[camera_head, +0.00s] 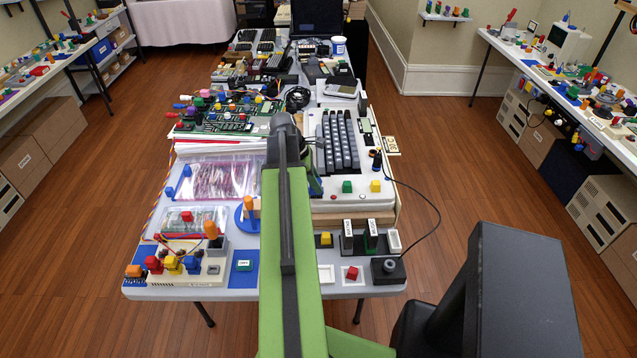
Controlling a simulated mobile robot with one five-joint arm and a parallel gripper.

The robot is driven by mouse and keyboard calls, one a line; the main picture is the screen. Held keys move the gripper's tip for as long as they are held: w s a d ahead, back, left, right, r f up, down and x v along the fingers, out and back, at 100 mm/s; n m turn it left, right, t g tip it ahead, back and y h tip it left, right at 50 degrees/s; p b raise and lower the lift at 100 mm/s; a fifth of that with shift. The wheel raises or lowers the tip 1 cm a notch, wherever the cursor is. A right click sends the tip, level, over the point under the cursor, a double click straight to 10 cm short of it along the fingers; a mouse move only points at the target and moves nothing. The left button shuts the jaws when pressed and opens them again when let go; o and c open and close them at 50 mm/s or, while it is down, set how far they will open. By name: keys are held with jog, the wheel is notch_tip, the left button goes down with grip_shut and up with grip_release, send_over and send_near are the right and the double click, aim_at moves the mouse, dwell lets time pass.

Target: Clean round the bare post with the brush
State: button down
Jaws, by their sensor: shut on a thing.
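A pale keyboard (343,140) with dark grey keys lies on the right half of the long table. I cannot make out a bare post on it; its left edge is covered by my arm. My green arm reaches forward over the table and bends down at its dark far joint. A small part of my gripper (313,180) shows just right of the arm, at the keyboard's left side. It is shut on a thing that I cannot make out. The fingertips are mostly hidden behind the arm. I cannot pick out the brush.
Green circuit boards (225,120) and a clear bag (217,178) lie left of my arm. A white housing with coloured knobs (190,265) stands at the front left. A black block with a knob (388,270) and its cable are at the front right. Side benches flank open wooden floor.

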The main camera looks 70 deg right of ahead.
jog(key=shift+s+d+f, duration=0.1)
jog(key=shift+s+d, duration=0.15)
jog(key=shift+s, duration=0.3)
jog(key=shift+s+d+f, duration=0.1)
jog(key=shift+s+d, duration=0.1)
jog(key=shift+s, duration=0.35)
jog(key=shift+w+a+r, duration=0.1)
jog(key=shift+w+a, duration=0.15)
jog(key=shift+w, duration=0.3)
jog(key=shift+w+a+r, duration=0.1)
jog(key=shift+w+a, duration=0.1)
jog(key=shift+w, duration=0.35)
jog(key=shift+s, duration=0.1)
jog(key=shift+s+d+f, duration=0.1)
jog(key=shift+s+d, duration=0.1)
jog(key=shift+s, duration=0.35)
jog(key=shift+s+d+f, duration=0.1)
jog(key=shift+s+d, duration=0.1)
jog(key=shift+s, duration=0.3)
